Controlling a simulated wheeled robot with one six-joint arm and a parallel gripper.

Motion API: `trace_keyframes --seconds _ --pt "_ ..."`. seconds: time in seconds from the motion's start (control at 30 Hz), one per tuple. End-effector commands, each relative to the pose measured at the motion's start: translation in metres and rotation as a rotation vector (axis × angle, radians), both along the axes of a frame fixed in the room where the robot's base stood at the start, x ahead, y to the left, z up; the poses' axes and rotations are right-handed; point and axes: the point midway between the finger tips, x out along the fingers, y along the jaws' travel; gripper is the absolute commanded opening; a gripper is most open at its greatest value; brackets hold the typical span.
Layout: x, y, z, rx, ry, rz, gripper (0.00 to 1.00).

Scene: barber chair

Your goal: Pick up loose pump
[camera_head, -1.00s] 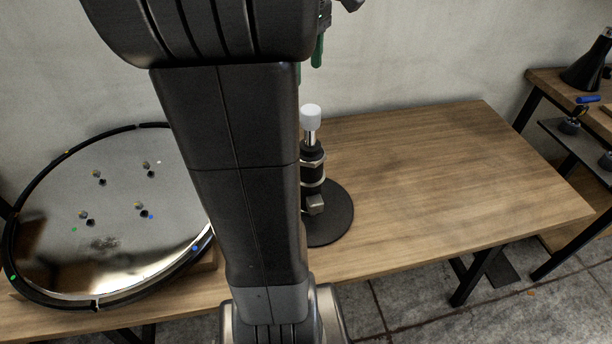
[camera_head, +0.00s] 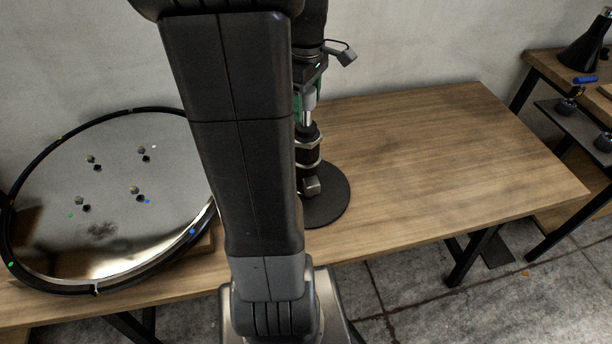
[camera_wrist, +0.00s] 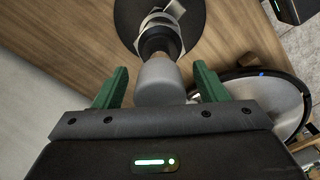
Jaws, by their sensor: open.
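The loose pump (camera_head: 308,150) stands upright on a round black base (camera_head: 335,200) on the wooden table, partly hidden behind my arm in the head view. It has a dark body with metal collars and a pale cap on top. In the wrist view the pump's pale grey cap (camera_wrist: 160,80) lies between the two green fingers of my gripper (camera_wrist: 158,88). The fingers are open, with a gap on each side of the cap. In the head view my gripper is at the top of the pump, mostly hidden by my arm.
A large round mirror-like disc (camera_head: 60,175) with a black rim and several small knobs lies at the left of the table. The wooden table (camera_head: 430,150) is clear to the right. A second bench with a black cone (camera_head: 580,50) stands at the far right.

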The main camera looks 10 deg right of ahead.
Motion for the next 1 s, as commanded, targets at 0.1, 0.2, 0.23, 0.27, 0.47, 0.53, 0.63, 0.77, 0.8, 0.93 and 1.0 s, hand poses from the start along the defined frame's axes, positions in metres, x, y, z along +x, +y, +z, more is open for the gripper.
trace_keyframes --seconds 0.1,0.2,0.23,0.27,0.47,0.53,0.63,0.77,0.8,0.93,1.0 --pt "0.0003 0.0 -0.0009 0.0 -0.001 0.0 0.66" --pt "0.0002 0.0001 -0.0007 0.0 -0.001 0.0 0.66" --pt "0.0002 0.0001 -0.0007 0.0 -0.001 0.0 0.6" --pt "0.0002 0.0001 -0.0007 0.0 -0.001 0.0 0.54" --pt "0.0002 0.0001 -0.0005 -0.001 -0.001 0.0 0.15" --pt "0.0001 0.0002 -0.0005 -0.001 -0.001 0.0 0.01" --pt "0.0001 0.0002 -0.0004 -0.001 -0.001 0.0 0.0" --pt "0.0017 -0.0006 0.004 -0.004 -0.01 0.001 0.0" --pt "0.0018 -0.0005 0.004 -0.004 -0.01 0.001 0.0" --pt "0.0018 -0.0006 0.0044 -0.004 -0.01 0.001 0.0" --pt "0.0018 -0.0006 0.0068 -0.004 -0.01 0.001 0.0"
